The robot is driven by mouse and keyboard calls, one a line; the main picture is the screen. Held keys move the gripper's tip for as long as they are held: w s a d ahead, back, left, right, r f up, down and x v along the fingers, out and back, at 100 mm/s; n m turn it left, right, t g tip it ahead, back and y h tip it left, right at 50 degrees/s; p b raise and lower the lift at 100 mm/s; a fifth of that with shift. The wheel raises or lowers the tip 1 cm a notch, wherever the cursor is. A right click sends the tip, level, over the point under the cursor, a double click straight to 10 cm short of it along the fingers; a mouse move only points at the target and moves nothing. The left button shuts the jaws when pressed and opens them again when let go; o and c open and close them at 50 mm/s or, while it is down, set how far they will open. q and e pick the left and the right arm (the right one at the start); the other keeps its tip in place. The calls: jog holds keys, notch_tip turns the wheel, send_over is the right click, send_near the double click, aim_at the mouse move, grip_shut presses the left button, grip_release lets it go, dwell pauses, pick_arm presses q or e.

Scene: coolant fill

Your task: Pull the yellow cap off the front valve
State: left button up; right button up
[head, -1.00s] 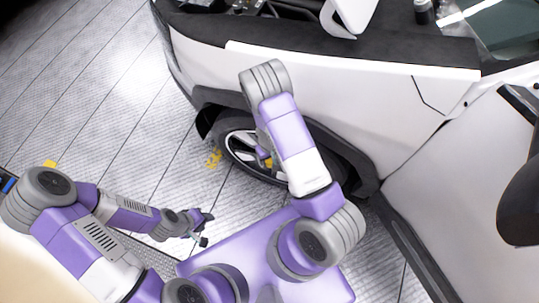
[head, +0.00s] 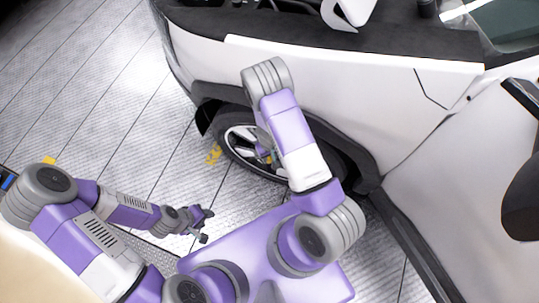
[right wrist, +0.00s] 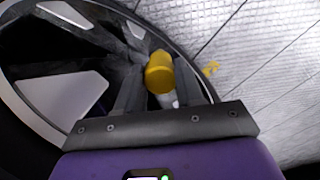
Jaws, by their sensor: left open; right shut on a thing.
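The front wheel (head: 238,140) sits under the white car's fender in the head view. The yellow cap (right wrist: 160,73) is between the two fingers of my right gripper (right wrist: 160,85) in the right wrist view. The gripper is shut on it, in front of the wheel's spokes. A short pale piece (right wrist: 168,99) shows just below the cap; I cannot tell whether it is the valve or whether the cap still sits on it. In the head view my right arm largely hides this spot. My left gripper (head: 206,225) is open and empty, low and left of the wheel.
The white car body (head: 330,95) fills the upper right, with dark trim around the wheel arch.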

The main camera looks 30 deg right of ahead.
jog(key=shift+c, duration=0.4)
jog(key=shift+r+p, duration=0.3)
jog(key=shift+r, duration=0.1)
jog(key=shift+r+p, duration=2.1)
jog(key=shift+r, duration=0.3)
